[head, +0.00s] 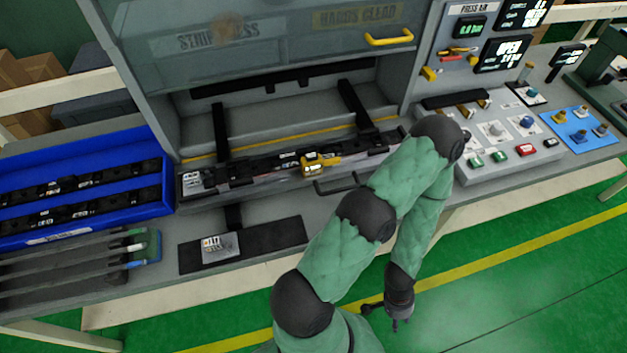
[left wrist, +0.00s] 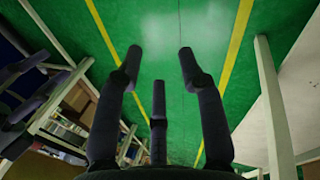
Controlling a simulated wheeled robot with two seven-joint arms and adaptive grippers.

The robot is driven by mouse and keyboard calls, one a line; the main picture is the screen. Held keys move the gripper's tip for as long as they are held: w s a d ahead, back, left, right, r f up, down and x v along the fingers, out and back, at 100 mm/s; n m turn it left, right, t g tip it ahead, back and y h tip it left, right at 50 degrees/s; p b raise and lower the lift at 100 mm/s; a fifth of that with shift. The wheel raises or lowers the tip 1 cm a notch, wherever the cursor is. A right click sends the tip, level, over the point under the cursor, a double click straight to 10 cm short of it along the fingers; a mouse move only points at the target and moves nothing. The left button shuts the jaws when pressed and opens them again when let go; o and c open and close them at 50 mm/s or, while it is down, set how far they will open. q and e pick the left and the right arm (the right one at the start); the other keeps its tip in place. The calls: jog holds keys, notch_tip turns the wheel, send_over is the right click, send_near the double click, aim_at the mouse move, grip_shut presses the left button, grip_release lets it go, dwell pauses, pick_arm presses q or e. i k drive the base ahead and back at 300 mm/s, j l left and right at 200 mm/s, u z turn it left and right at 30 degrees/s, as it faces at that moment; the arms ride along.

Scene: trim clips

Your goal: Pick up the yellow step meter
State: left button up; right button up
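A small yellow device (head: 313,165), which looks to be the yellow step meter, sits on the long dark strip in the open press station at the middle of the head view. Part of it reaches to the right like a short yellow arm. My left gripper (head: 386,317) hangs over the green floor in front of the bench, below and to the right of the device and well apart from it. The left wrist view shows its dark fingers (left wrist: 160,62) spread, with nothing between them but floor behind. My right gripper is not in view.
A blue tray (head: 168,165) with dark strips stands at left. A black mat (head: 290,232) with a small pale block (head: 220,246) lies before the press. The raised cover (head: 270,50) has a yellow handle. A button panel (head: 510,160) and blue plate (head: 583,118) are at right.

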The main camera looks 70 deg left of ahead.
aim_at(314, 167)
jog(key=k+l+u, duration=0.1)
jog(key=u, duration=2.15)
jog(key=l, duration=0.4)
jog(key=i+l, duration=0.1)
jog(key=l, duration=0.3)
jog(key=l+u, duration=0.15)
jog(key=u, duration=0.3)
jog(key=l+u, duration=0.1)
jog(key=u, duration=0.3)
jog(key=l+u, duration=0.15)
jog(key=u, duration=0.3)
